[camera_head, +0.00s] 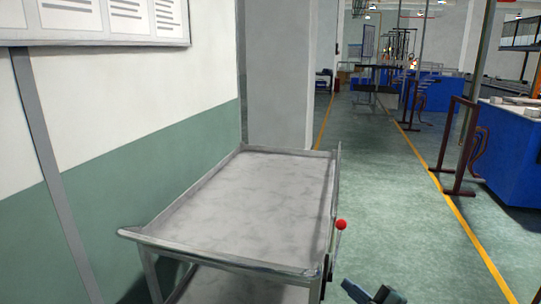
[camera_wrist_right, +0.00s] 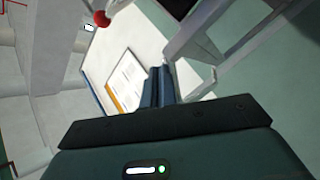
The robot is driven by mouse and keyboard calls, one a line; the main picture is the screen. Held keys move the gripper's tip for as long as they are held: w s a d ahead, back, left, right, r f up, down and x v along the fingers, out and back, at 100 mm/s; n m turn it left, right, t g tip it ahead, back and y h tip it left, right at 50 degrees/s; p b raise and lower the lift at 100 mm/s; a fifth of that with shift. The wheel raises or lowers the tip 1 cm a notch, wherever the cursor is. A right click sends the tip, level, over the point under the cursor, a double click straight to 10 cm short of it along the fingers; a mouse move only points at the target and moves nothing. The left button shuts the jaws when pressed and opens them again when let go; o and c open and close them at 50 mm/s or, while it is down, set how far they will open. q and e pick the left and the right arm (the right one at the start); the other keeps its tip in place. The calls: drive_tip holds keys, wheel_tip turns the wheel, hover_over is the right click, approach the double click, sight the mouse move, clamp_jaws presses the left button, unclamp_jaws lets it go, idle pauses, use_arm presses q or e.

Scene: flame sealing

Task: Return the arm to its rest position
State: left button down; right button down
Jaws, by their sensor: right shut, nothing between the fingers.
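My right gripper (camera_head: 372,293) shows at the bottom edge of the head view, right of the metal cart and low beside it. In the right wrist view my right gripper (camera_wrist_right: 158,87) has its two dark fingers together, with nothing held between them. The rest of the right arm is out of the head view. My left gripper is not in view.
The metal cart (camera_head: 250,190) has an empty top and stands by the green-and-white wall. A red knob (camera_head: 341,224) sticks up at its right side; a red ball (camera_wrist_right: 102,18) shows in the wrist view. Open green floor (camera_head: 400,220) lies to the right.

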drive_tip(key=s+a+f+m+g+h, duration=0.2)
drive_tip(key=s+f+m, duration=0.5)
drive_tip(key=s, duration=0.5)
drive_tip(key=s+a+f+m+g+h, duration=0.2)
drive_tip(key=s+f+m+h, duration=0.2)
drive_tip(key=s, duration=0.9)
wheel_tip(320, 180, down, 4)
drive_tip(key=m, duration=0.2)
drive_tip(key=shift+a+f+m+g, duration=0.15)
drive_tip(key=shift+a+m+g, duration=0.1)
drive_tip(key=shift+m+g, duration=0.15)
